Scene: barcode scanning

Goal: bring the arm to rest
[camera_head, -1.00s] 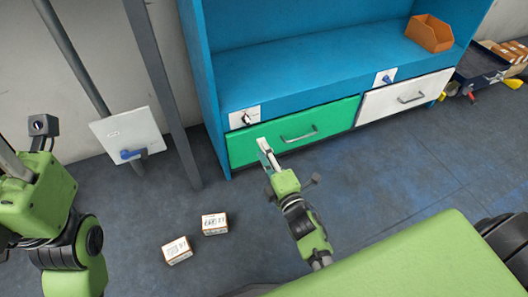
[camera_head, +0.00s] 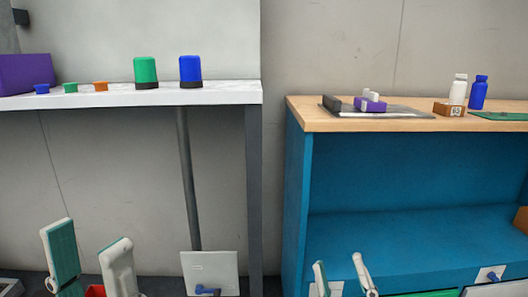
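My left gripper (camera_head: 88,235) is at the bottom left of the head view. Its two pale fingers, one with a teal pad, point up and stand apart, with nothing between their tips. My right gripper (camera_head: 338,262) is at the bottom centre, in front of the blue cabinet. Its fingers also point up, are apart and hold nothing visible. Most of both arms is below the picture.
A white shelf (camera_head: 200,97) at left bears a green-capped jar (camera_head: 145,72), a blue-capped jar (camera_head: 190,71), small caps and a purple box (camera_head: 26,74). The blue cabinet (camera_head: 350,180) has a wooden top (camera_head: 340,124) with a scanner-like purple item, bottles and a small box (camera_head: 449,109).

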